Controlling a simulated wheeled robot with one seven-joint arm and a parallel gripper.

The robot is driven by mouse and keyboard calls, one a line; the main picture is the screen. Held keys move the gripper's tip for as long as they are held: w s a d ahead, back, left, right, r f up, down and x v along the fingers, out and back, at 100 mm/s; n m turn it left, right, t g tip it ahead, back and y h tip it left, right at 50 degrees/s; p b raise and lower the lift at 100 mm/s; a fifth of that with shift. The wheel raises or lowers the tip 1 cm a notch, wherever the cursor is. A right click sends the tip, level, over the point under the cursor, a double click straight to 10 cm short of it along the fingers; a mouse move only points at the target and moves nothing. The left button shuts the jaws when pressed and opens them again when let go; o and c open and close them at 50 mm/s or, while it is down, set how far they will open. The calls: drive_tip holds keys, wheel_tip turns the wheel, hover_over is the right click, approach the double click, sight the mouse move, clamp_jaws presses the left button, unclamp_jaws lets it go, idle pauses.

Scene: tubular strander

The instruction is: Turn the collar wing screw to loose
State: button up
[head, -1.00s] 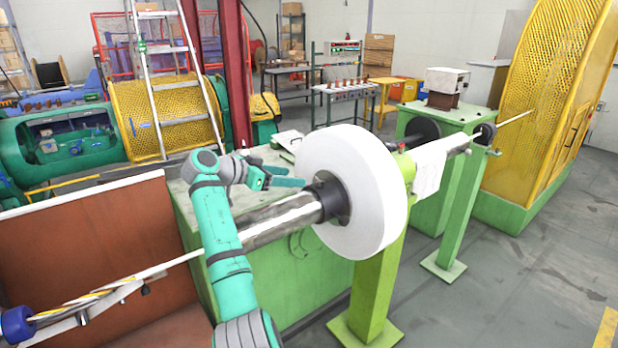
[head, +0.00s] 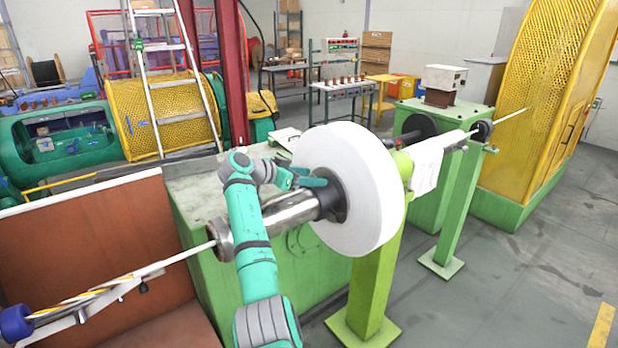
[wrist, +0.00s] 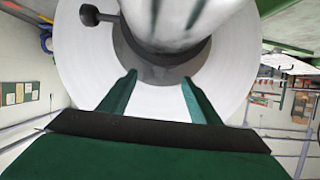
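The dark collar (head: 334,207) sits on the shiny shaft (head: 291,214), against the white reel (head: 372,215). In the wrist view the collar (wrist: 155,72) rings the shaft ahead of my gripper. The wing screw (wrist: 92,14) is a dark knob on a short stem, sticking out from the collar at upper left of that view. I cannot make it out in the head view. My gripper (wrist: 160,78) is open and empty, fingers apart, pointing at the collar. In the head view my gripper (head: 310,181) is just above and behind the shaft, near the collar.
A green machine housing (head: 200,190) stands behind and below the shaft. A green post (head: 370,285) carries the reel end. A brown panel (head: 90,245) stands at left. Clear floor (head: 530,270) lies at right.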

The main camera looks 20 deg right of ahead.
sight(321, 188)
drive_tip(key=c, duration=0.5)
drive_tip(key=shift+s+d, duration=0.15)
drive_tip(key=shift+d, duration=0.05)
drive_tip(key=c, duration=0.4)
drive_tip(key=shift+f, duration=0.1)
